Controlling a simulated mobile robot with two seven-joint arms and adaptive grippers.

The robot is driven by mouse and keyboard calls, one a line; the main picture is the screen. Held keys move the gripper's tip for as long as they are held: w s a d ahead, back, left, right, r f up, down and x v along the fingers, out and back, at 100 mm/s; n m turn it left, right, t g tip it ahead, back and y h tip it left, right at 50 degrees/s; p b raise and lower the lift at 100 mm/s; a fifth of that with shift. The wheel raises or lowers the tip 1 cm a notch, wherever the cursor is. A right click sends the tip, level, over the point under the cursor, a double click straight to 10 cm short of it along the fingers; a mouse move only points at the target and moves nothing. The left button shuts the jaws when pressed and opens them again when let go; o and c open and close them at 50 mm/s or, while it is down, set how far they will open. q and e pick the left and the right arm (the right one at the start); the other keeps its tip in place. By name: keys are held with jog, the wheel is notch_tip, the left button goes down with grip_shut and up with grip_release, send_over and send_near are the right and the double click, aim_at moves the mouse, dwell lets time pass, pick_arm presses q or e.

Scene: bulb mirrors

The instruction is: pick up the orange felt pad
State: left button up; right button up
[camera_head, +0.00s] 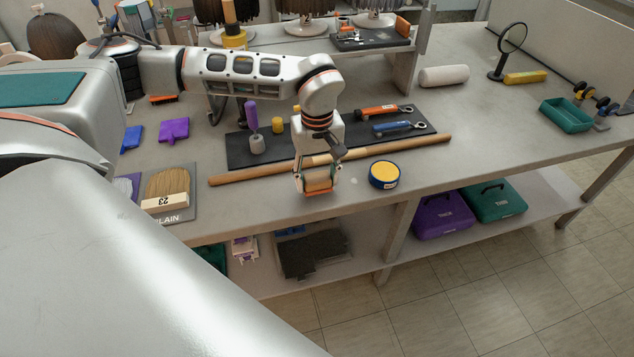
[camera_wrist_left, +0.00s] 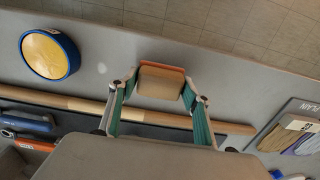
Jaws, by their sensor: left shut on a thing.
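The orange felt pad (camera_head: 319,185) is a small block with a tan wooden face and an orange edge. My left gripper (camera_head: 318,179) points down near the front edge of the workbench, shut on the pad. In the left wrist view the pad (camera_wrist_left: 161,82) sits between the two fingertips of the left gripper (camera_wrist_left: 160,88), touched on both sides. I cannot tell whether the pad touches the bench or is just above it. My right gripper is not in view.
A long wooden rod (camera_head: 246,177) lies just behind the gripper, before a dark mat (camera_head: 240,152) with tools. A round yellow-and-blue tin (camera_head: 384,175) stands to the right. Brushes (camera_head: 168,187) lie at left. The bench right of the tin is clear.

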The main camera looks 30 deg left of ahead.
aim_at(317, 177)
pick_arm(q)
notch_tip(317, 177, up, 18)
jog(key=p, duration=0.2)
jog(key=shift+o, duration=1.4)
jog(key=shift+c, duration=0.8)
